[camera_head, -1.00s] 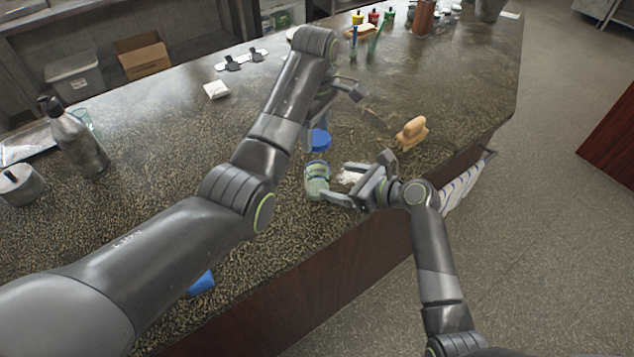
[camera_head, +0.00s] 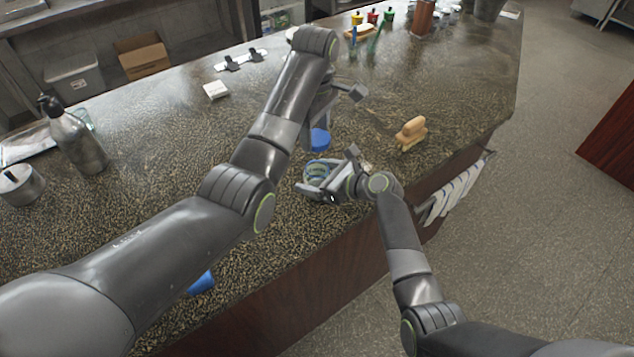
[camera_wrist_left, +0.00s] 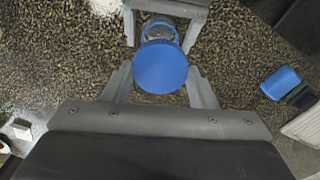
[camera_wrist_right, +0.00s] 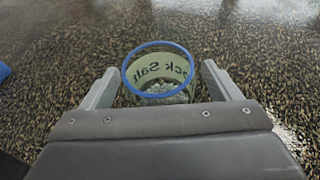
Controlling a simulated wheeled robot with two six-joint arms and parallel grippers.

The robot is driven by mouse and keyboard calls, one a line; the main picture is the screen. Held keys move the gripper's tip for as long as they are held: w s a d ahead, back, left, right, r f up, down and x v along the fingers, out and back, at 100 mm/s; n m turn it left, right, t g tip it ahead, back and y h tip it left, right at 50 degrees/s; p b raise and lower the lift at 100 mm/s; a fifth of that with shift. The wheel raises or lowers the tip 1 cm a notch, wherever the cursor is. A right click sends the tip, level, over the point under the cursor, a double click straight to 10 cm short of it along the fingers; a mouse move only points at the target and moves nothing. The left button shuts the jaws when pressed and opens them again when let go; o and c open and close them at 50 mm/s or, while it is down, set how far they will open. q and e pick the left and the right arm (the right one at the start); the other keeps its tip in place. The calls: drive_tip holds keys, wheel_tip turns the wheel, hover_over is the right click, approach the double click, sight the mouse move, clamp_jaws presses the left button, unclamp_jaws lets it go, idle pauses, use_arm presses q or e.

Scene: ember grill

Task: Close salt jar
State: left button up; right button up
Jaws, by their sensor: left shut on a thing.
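The salt jar (camera_wrist_right: 160,85) is a small clear jar with a pale "Salt" label and a blue rim. It stands open on the counter, with white grains inside. The blue lid (camera_wrist_left: 160,68) is between the fingers of my left gripper (camera_head: 319,128), which is shut on it. In the head view the lid (camera_head: 320,140) is just behind and above the jar (camera_head: 316,170). My right gripper (camera_wrist_right: 158,82) is open, with one finger on each side of the jar and a small gap visible at both sides. The left fingertips are partly hidden in the head view.
A wooden-handled brush (camera_head: 411,133) lies right of the jar on the speckled counter (camera_head: 170,180). A blue object (camera_head: 201,283) lies near the front edge. A grey bottle (camera_head: 75,140) stands at far left, and a small white block (camera_head: 216,90) lies farther back.

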drive_tip(key=c, duration=1.4)
use_arm(q)
drive_tip(key=shift+f, duration=2.5)
drive_tip(key=shift+f, duration=0.85)
drive_tip(key=shift+f, duration=0.55)
